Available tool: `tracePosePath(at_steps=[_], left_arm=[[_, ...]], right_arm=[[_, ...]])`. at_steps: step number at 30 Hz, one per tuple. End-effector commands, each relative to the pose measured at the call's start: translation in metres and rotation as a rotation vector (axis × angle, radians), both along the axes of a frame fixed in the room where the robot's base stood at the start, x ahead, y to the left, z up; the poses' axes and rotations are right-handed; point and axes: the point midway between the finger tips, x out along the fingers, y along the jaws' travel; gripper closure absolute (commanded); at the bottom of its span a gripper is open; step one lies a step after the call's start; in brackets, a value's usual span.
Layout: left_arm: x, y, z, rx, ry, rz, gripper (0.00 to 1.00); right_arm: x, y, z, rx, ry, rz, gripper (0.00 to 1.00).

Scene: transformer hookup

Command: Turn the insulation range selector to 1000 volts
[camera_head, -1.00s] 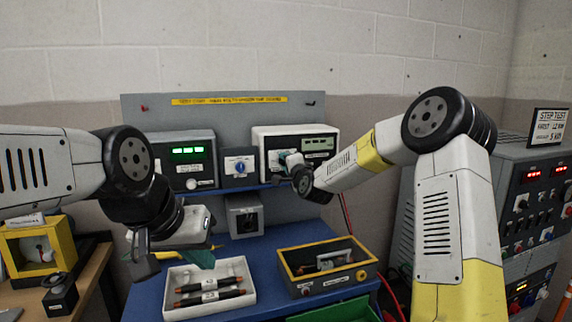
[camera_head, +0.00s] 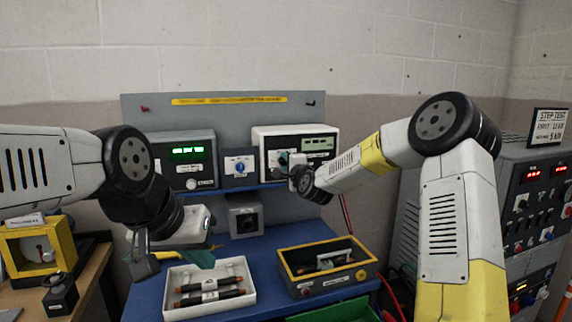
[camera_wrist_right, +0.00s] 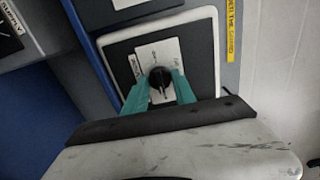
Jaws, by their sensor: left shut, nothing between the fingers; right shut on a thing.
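The insulation tester is a white-framed box with a dark face (camera_head: 316,156) and a display, on the shelf at the back. Its range selector is a black round knob (camera_wrist_right: 160,77) on a white label plate in the right wrist view. My right gripper (camera_wrist_right: 159,88) is shut on the knob, with its teal fingers on either side. In the head view my right gripper (camera_head: 290,161) hides the knob. The volt markings are too small to read. My left gripper (camera_head: 203,257) is shut and empty over the white tray, far from the tester.
A grey meter (camera_head: 186,158) with green digits and a small box with a blue dial (camera_head: 239,167) stand left of the tester. On the blue bench are a white tray (camera_head: 250,296) with probes and a yellow-rimmed box (camera_head: 300,290). A control cabinet (camera_head: 510,200) stands at right.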

Motion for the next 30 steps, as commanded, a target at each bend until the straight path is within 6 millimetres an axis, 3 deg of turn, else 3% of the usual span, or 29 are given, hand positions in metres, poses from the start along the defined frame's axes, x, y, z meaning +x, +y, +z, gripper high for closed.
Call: tracePosePath(at_steps=[1, 4, 16, 30], left_arm=[[0.000, 0.000, 0.000, 0.000, 0.000, 0.000, 1.00], [0.000, 0.000, 0.000, 0.000, 0.000, 0.000, 1.00], [0.000, 0.000, 0.000, 0.000, 0.000, 0.000, 1.00], [0.000, 0.000, 0.000, 0.000, 0.000, 0.000, 1.00]], right_arm=[[-0.001, 0.000, -0.003, -0.001, 0.005, 0.001, 0.66], [0.000, 0.000, -0.002, -0.001, 0.005, 0.001, 0.46], [-0.006, -0.002, 0.000, -0.001, 0.001, 0.000, 0.46], [-0.070, -0.023, -0.001, -0.002, 0.003, 0.000, 0.46]])
